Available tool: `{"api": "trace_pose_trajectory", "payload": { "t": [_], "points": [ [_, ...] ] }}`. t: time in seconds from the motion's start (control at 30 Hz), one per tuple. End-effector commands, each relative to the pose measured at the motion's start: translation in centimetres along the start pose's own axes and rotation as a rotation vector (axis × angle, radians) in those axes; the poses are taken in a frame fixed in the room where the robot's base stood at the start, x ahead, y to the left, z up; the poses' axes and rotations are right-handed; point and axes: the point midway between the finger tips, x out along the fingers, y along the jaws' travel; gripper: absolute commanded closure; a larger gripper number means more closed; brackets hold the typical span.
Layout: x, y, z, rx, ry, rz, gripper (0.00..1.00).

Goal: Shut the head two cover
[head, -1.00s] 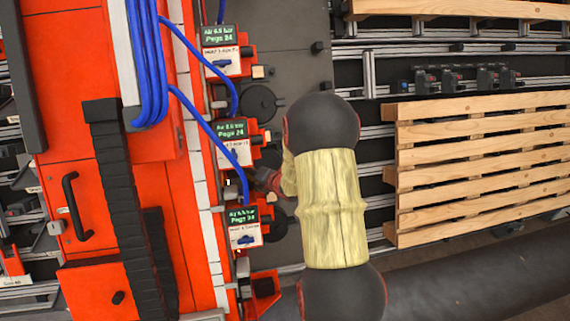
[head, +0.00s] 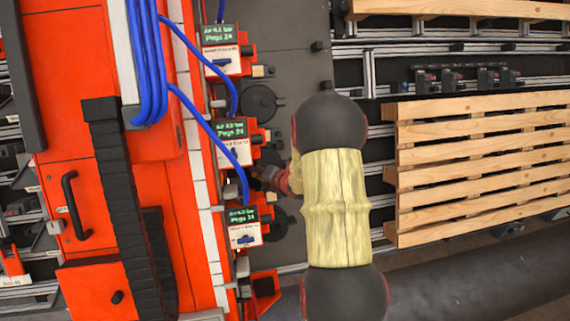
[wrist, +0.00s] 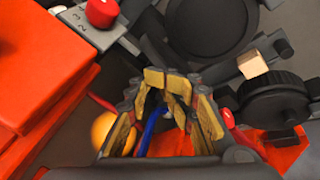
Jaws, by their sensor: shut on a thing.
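Head two appears to be the middle unit (head: 233,138) of three, with a green-lit display and a white label plate. My gripper (head: 262,173) is just below and right of it, partly hidden by my arm. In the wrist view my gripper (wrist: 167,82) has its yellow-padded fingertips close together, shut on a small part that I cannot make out. A round dark disc (wrist: 212,24), possibly the cover, lies just beyond the fingertips. Whether the fingers hold part of it is hidden. A blue hose shows between the fingers.
Similar units stand above (head: 222,50) and below (head: 243,227). Blue hoses (head: 203,128) hang close to the left. A red knob (wrist: 101,12) and a black ribbed knob (wrist: 275,103) flank my gripper. A slatted wooden pallet (head: 480,165) stands to the right.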

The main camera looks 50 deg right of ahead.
Motion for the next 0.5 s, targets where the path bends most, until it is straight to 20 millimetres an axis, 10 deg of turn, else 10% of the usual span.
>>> {"api": "trace_pose_trajectory", "payload": {
  "t": [0.5],
  "points": [
    [-0.3,-2.0,0.7,0.006,0.01,-0.01,1.0]
  ]
}}
